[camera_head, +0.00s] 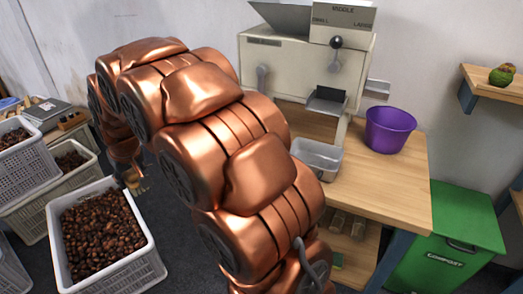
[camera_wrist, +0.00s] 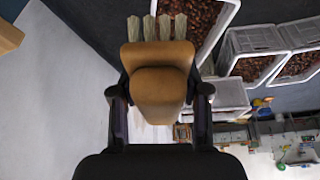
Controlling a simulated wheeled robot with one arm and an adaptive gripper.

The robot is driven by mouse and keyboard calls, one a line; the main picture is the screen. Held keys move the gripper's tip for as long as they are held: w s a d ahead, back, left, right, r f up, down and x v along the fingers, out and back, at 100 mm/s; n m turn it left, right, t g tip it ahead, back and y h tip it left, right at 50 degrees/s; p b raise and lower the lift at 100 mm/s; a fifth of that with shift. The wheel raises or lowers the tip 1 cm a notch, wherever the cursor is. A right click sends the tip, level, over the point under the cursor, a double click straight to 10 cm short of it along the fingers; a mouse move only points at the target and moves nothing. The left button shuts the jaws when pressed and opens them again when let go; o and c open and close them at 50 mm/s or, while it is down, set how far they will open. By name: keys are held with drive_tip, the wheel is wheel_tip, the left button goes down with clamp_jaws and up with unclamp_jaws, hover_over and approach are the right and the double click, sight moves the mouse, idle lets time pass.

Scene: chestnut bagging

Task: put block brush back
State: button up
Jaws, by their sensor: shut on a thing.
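The block brush (camera_wrist: 160,80) fills the middle of the wrist view. It has a tan wooden body with a rounded grip and several pale bristle tufts at its far end. My gripper (camera_wrist: 160,98) is shut on the grip, one dark finger on each side. The bristles point away from the wrist. In the head view my copper arm bends over to the left. A small tan patch below its far end, beside the chestnut crates, may be the brush, but I cannot tell.
A white crate of chestnuts (camera_head: 104,235) stands on the floor at left, with more crates behind. A wooden workbench (camera_head: 385,185) holds a machine (camera_head: 290,70), a metal tray (camera_head: 318,158) and a purple bowl (camera_head: 389,130). A green compost bin (camera_head: 455,235) stands at right.

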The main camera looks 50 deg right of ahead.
drive_tip(key=s+d+f+n+y+b, duration=0.1)
drive_tip(key=s+d+f+n+b, duration=0.15)
drive_tip(key=s+d, duration=0.6)
drive_tip(key=s+d+f+n+b, duration=0.1)
drive_tip(key=s+d+b, duration=0.3)
drive_tip(key=d, duration=0.7)
drive_tip(key=shift+m, duration=0.25)
drive_tip(key=w+d, duration=0.1)
drive_tip(key=d, duration=0.4)
drive_tip(key=w+d, duration=0.1)
drive_tip(key=d, duration=0.5)
drive_tip(key=w+d, duration=0.1)
drive_tip(key=d, duration=0.5)
drive_tip(key=shift+w+p, duration=0.25)
drive_tip(key=shift+p, duration=0.05)
drive_tip(key=shift+f, duration=1.65)
drive_tip(key=shift+f+b, duration=0.2)
drive_tip(key=shift+b, duration=0.1)
drive_tip(key=o, duration=1.1)
